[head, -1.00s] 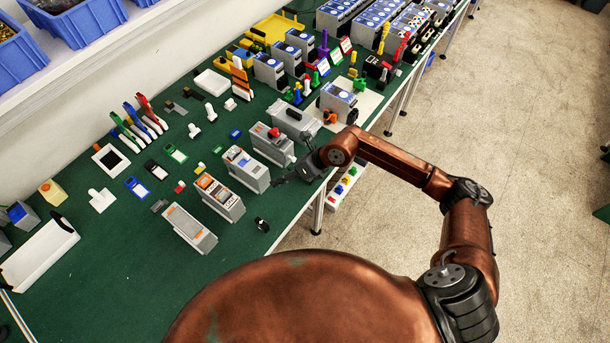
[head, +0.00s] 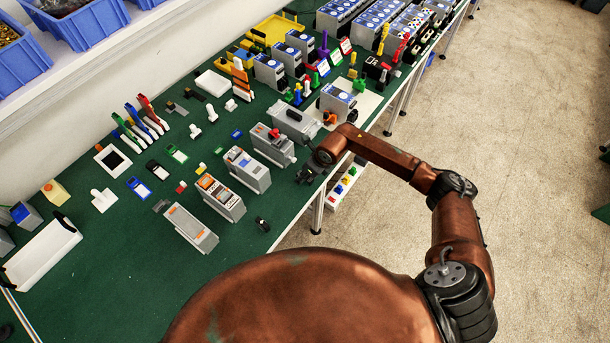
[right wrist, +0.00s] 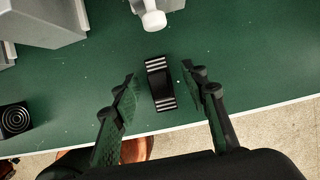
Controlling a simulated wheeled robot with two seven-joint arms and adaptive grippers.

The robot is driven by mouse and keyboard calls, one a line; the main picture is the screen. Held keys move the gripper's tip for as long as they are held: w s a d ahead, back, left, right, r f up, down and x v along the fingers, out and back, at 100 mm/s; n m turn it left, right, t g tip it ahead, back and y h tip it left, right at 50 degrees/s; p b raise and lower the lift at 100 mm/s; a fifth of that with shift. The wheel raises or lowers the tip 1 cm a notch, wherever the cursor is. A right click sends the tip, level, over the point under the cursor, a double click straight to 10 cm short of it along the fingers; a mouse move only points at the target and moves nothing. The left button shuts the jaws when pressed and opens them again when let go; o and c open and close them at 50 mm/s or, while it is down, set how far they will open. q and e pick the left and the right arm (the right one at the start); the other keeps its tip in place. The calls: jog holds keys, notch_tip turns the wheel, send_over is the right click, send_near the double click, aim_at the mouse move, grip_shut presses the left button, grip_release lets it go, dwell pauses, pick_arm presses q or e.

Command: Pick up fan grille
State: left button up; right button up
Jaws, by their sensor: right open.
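My right gripper (right wrist: 160,85) is open in the right wrist view, its two fingers on either side of a small black piece with pale stripes (right wrist: 160,83). The striped piece lies on the green table between the fingertips, with gaps to both. A black square piece with concentric rings (right wrist: 15,120) lies at the far left of that view. I cannot tell for sure which of these is the fan grille. In the head view my right gripper (head: 307,174) is at the table's front edge; the striped piece does not show clearly. My left gripper is not in view.
The green table (right wrist: 230,60) ends just in front of the striped piece. A white peg-like part (right wrist: 153,18) stands behind it, and a grey housing (right wrist: 40,20) is at upper left. Grey modules (head: 272,147) line the table beside my gripper.

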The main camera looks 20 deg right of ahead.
jog(key=c, duration=1.1)
jog(key=shift+o, duration=0.2)
jog(key=shift+r, duration=0.1)
